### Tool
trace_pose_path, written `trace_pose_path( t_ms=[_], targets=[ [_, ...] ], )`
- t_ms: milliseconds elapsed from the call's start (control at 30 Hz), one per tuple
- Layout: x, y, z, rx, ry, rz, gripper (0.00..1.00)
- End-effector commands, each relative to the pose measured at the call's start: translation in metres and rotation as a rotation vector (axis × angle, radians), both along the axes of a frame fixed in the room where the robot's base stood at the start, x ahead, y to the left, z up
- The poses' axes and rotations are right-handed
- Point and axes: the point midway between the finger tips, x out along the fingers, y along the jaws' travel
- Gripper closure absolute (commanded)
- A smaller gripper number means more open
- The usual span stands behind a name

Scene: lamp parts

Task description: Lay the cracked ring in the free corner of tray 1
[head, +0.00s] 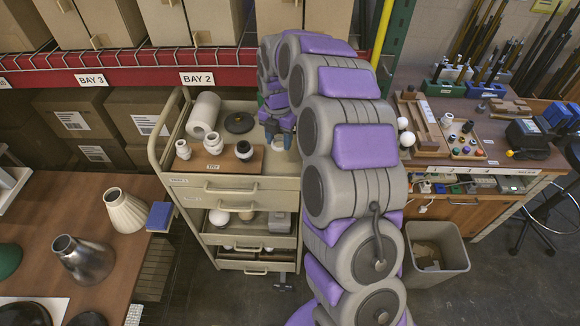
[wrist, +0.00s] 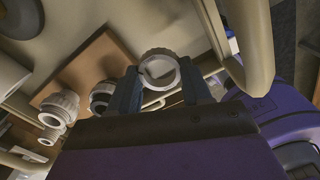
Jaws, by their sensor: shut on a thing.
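My gripper (head: 280,126) is over the right side of the cart top, its fingers pointing down. In the wrist view, my gripper (wrist: 158,88) is shut on a white ring (wrist: 158,66) held between the fingertips. I cannot make out a crack in the ring. A brown wooden tray (head: 201,163) lies on the cart top, to the left of and nearer than the gripper. Its front label is too small to read surely. White lamp sockets (head: 183,149) and a socket with a dark ring (head: 244,150) stand on it. The tray also shows in the wrist view (wrist: 90,62).
On the cart top, a white roll (head: 203,116) and a dark disc (head: 239,122) lie behind the tray. The cart's raised rail (head: 160,130) edges the top. A workbench with lampshades (head: 126,212) stands at left. Another bench (head: 470,150) and a bin (head: 436,253) stand at right.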

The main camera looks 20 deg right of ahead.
Motion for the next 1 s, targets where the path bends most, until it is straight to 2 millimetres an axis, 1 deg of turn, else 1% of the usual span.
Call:
trace_pose_path(
  t_ms=[33,200,433,600,700,967,1000],
  targets=[
    [-0.001,-0.001,-0.009,0.000,0.003,-0.001,0.88],
    [-0.002,-0.002,-0.040,0.001,0.004,-0.001,0.88],
    [-0.002,-0.001,-0.062,0.000,0.004,-0.001,0.88],
    [-0.001,-0.001,-0.086,0.000,0.003,-0.001,0.88],
    [-0.001,-0.001,-0.091,0.000,0.000,-0.001,0.88],
    [-0.001,-0.001,-0.090,0.001,0.001,-0.001,0.88],
    [-0.001,-0.001,-0.091,0.001,0.001,-0.001,0.50]
  ],
)
